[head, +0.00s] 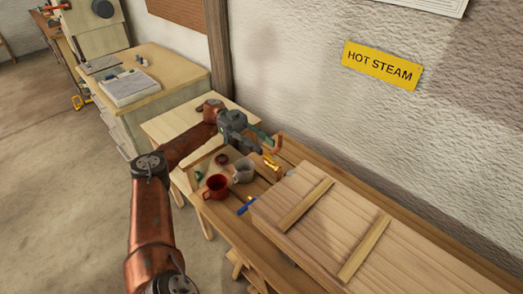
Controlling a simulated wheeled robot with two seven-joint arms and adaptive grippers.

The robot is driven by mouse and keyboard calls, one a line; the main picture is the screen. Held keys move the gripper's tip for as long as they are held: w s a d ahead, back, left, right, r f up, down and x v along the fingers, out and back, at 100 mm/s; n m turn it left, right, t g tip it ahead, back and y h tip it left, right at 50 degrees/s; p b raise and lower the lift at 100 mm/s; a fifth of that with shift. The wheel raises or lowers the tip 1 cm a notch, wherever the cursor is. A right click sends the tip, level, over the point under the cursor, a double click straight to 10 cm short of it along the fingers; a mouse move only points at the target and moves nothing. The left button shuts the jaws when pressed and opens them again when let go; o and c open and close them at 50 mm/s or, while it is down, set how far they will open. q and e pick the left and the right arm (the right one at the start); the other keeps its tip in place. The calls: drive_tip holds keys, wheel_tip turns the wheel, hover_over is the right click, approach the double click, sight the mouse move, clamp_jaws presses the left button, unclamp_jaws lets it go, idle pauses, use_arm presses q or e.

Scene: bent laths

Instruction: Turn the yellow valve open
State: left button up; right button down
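A small yellow piece (271,164), which looks like the yellow valve, is at the back of the wooden bench, just below my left gripper. Its handle position is too small to tell. My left gripper (272,147) is above and close to it, with its fingers spread and a gap between them. I see nothing held in it. I cannot tell whether a finger touches the yellow piece. My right gripper is not in view.
A red mug (216,187), a grey mug (243,171) and small items stand on the bench left of the yellow piece. A yellow HOT STEAM sign (382,66) hangs on the wall behind.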

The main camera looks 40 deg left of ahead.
use_arm(q)
wheel_tip(320, 180, up, 7)
drive_tip(key=shift+f, duration=0.15)
idle(0.6)
